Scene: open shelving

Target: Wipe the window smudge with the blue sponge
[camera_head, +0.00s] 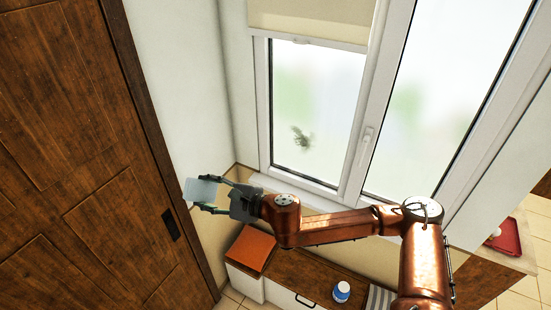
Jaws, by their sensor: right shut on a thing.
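The window smudge (302,138) is a dark grey-green mark low on the left window pane. My right gripper (208,193) is left of and below the smudge, in front of the wall corner and door edge, well apart from the glass. It is shut on a pale, bluish block, the blue sponge (198,190), which sticks out to the left between its fingers. The sponge touches neither window nor smudge. My left gripper is not in view.
A wooden door (75,150) fills the left. A roller blind (310,20) covers the top of the left pane. Below stands a low wooden-topped cabinet (310,278) with an orange-brown box (251,249) and a blue-white jar (342,291). A red tray (508,238) is at right.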

